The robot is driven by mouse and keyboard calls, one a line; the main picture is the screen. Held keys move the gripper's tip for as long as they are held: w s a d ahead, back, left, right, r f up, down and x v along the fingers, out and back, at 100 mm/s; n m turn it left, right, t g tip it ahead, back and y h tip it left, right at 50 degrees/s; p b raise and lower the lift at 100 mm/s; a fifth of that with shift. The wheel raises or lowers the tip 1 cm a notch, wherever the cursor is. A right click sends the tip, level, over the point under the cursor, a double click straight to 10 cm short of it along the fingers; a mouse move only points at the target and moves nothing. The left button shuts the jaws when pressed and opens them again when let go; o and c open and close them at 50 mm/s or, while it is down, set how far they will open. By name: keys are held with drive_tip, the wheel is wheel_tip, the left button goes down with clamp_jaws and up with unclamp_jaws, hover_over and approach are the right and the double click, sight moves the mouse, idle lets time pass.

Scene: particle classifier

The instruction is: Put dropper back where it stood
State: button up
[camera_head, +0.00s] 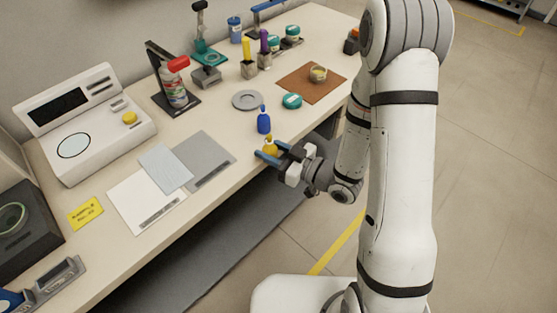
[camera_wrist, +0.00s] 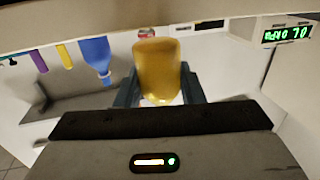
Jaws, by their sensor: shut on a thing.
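A yellow dropper bottle (camera_head: 270,144) is between the fingers of my gripper (camera_head: 272,153), by the front edge of the bench. In the wrist view the yellow dropper (camera_wrist: 158,68) fills the space between my fingers (camera_wrist: 158,90), which are shut on it. My fingers hide part of it in the head view. A similar blue dropper bottle (camera_head: 264,122) stands upright on the bench just behind the yellow one. It also shows in the wrist view (camera_wrist: 97,56), left of the yellow dropper.
Behind are a grey round dish (camera_head: 248,100), a teal lid (camera_head: 292,101) and a brown mat (camera_head: 300,87) with a small jar (camera_head: 318,74). To the left lie a grey sheet (camera_head: 207,162) and a white sheet (camera_head: 143,199). Bare bench shows between the grey sheet and the droppers.

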sight(234, 145)
drive_tip(key=shift+w+a+f+b, duration=0.25)
drive_tip(key=shift+a+b, duration=0.3)
drive_tip(key=shift+b, duration=0.6)
drive_tip(key=shift+w+a+r+b, duration=0.25)
drive_tip(key=shift+a+b, duration=0.15)
drive_tip(key=shift+b, duration=0.15)
drive_tip(key=shift+p+x, duration=0.5)
drive_tip(key=shift+x, duration=4.55)
drive_tip(key=shift+f, duration=0.2)
drive_tip(key=shift+s+f, duration=0.1)
drive_tip(key=shift+f, duration=0.1)
drive_tip(key=o, duration=1)
drive_tip(key=shift+r, duration=0.2)
